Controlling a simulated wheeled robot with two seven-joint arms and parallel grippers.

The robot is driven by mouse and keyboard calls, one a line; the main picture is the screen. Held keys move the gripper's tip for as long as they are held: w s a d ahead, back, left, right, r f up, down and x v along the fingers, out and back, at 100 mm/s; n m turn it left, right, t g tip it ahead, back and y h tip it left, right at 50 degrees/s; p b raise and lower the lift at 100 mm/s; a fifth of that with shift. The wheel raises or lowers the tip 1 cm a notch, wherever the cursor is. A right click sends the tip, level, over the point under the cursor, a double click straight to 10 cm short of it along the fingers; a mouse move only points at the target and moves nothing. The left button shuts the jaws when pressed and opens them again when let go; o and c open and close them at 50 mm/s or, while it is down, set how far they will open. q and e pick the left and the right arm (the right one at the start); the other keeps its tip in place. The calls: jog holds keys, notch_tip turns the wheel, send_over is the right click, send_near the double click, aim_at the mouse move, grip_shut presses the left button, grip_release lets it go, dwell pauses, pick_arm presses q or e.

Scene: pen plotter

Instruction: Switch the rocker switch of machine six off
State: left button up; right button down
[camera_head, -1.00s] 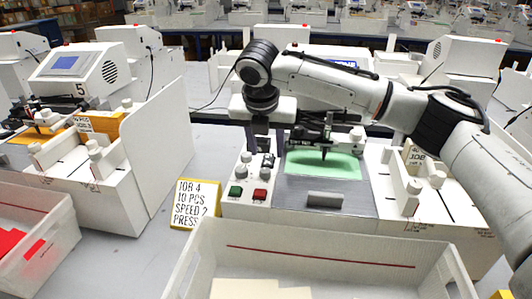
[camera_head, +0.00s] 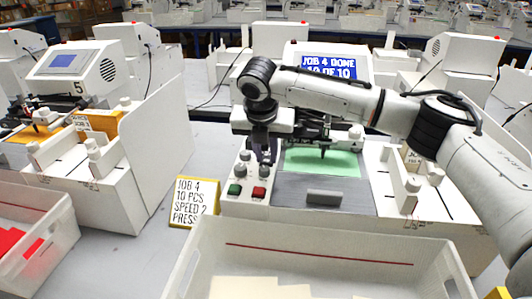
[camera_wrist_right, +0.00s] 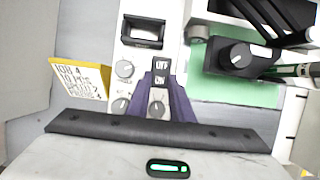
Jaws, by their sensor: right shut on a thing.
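The white machine in the middle (camera_head: 225,207) has a screen (camera_head: 335,62) reading JOB 4 DONE, 10 OF 10. No number six shows on it. In the right wrist view a small black rocker switch (camera_wrist_right: 161,66) marked OFF and ON sits on its white panel. My right gripper (camera_head: 264,160) is over this panel, its purple fingers closed in on both sides of the switch; the right wrist view shows the fingertips (camera_wrist_right: 161,78) close up. The switch is hidden in the head view. Its tilt cannot be told. My left gripper is out of view.
Knobs, a green button (camera_head: 235,189) and a red button (camera_head: 259,193) crowd the panel. A pen carriage (camera_head: 322,140) stands over green paper (camera_head: 322,163). A yellow job card (camera_head: 192,203) stands left, a white bin (camera_head: 310,262) in front.

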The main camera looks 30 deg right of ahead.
aim_at(267, 161)
jog(key=shift+w+d+r+g+y, duration=0.25)
jog(key=shift+g+y, duration=0.3)
jog(key=shift+g, duration=0.2)
jog(key=shift+w+d+r+g+y, duration=0.1)
jog(key=shift+w+g+y, duration=0.1)
jog(key=shift+g+y, duration=0.45)
jog(key=c, duration=1.6)
grip_release()
jog(key=shift+o, duration=0.2)
notch_tip(267, 161, up, 10)
jog(key=shift+s+a+r, duration=0.15)
jog(key=shift+s+a, duration=0.05)
jog(key=shift+s, duration=0.1)
